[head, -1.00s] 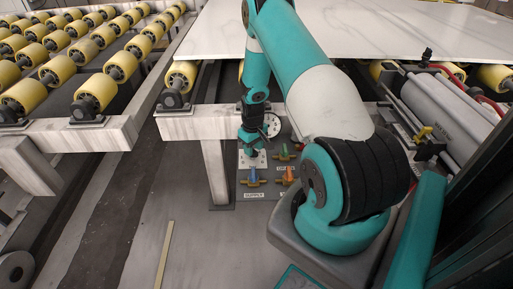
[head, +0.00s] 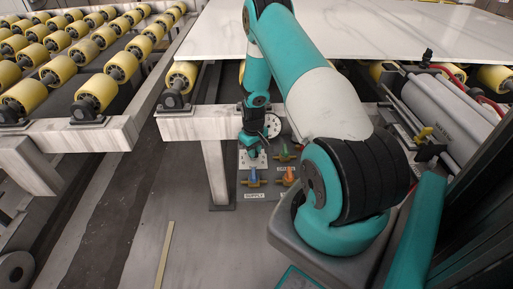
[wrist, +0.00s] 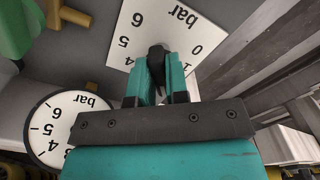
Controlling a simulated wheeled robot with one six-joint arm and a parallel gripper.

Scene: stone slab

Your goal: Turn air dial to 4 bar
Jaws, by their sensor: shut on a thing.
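The air dial is a black knob (wrist: 157,53) on a white square scale plate (wrist: 190,22) marked "bar", with 0, 5 and 6 readable in the wrist view. My gripper (wrist: 160,76) is shut on the knob, with its teal fingers on either side. The fingers and the gripper body hide part of the scale, and I cannot tell which number the knob points to. A round white gauge (wrist: 66,125) marked in bar is beside the plate, partly covered by my gripper; its needle is not clear. In the head view, my gripper (head: 251,153) is at the white plate (head: 260,162) on the panel.
Blue (head: 253,176), orange (head: 288,175) and green (head: 283,150) valve handles are on the panel close to my gripper. A pale stone slab (head: 380,32) lies above and behind. Yellow rollers (head: 97,92) fill the left. The floor (head: 190,225) in front is mostly clear.

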